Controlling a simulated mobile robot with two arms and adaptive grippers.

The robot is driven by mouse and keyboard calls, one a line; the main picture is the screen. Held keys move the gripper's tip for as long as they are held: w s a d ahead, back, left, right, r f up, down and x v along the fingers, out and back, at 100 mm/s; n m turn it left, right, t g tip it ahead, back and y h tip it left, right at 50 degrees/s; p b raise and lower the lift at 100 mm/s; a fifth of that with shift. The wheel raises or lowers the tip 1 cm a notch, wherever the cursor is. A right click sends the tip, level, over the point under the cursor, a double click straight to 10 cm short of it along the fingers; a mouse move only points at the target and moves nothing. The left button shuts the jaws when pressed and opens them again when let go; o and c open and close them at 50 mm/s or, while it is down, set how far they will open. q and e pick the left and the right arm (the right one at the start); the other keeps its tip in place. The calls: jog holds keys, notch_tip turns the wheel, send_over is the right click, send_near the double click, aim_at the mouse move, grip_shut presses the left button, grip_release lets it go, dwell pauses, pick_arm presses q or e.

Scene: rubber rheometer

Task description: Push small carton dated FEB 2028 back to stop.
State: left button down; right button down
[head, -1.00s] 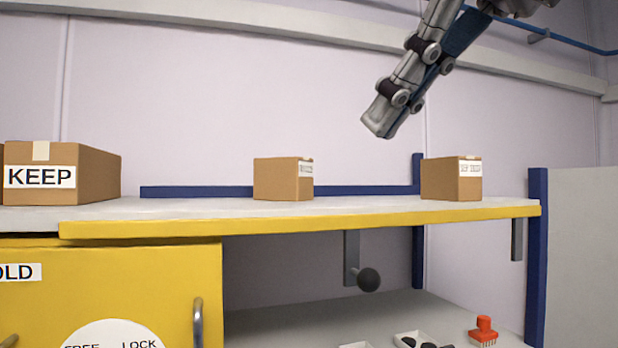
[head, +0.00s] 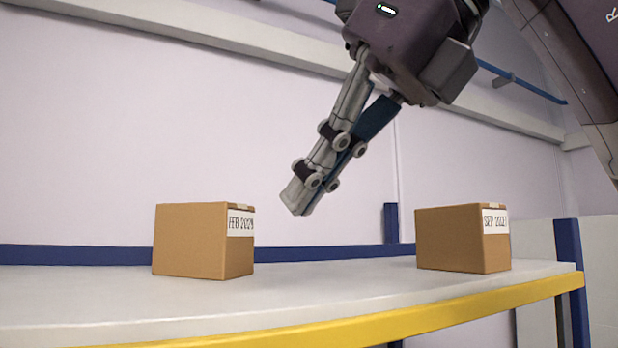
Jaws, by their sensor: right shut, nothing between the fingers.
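A small brown carton (head: 190,240) stands on the white shelf left of centre in the head view. Its label (head: 240,223) reads FEB 202 and a last digit that I cannot read surely. A blue rail (head: 75,254) runs along the back of the shelf, behind the carton; whether they touch is hidden. My right gripper (head: 299,205) is shut and empty, pointing down to the left. In the picture its tips are to the right of this carton and near its top height, apart from it. My left gripper is not in view.
The shelf (head: 330,287) is bare between the cartons and has a yellow front edge (head: 440,315). A blue post (head: 570,270) stands at the right end.

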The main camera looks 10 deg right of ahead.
aim_at(227, 264)
jog(key=x, duration=0.4)
jog(key=w+p+x, duration=0.1)
jog(key=x, duration=0.1)
jog(key=shift+w+f, duration=0.1)
jog(key=shift+w, duration=0.1)
jog(key=shift+w+a+f+p, duration=0.1)
jog(key=shift+w+a+p, duration=0.65)
jog(key=shift+w, duration=0.15)
jog(key=shift+w+a+p, duration=0.3)
jog(key=shift+a+p, duration=0.15)
jog(key=shift+a, duration=0.25)
jog(key=shift+w+f, duration=0.15)
jog(key=shift+w, duration=0.15)
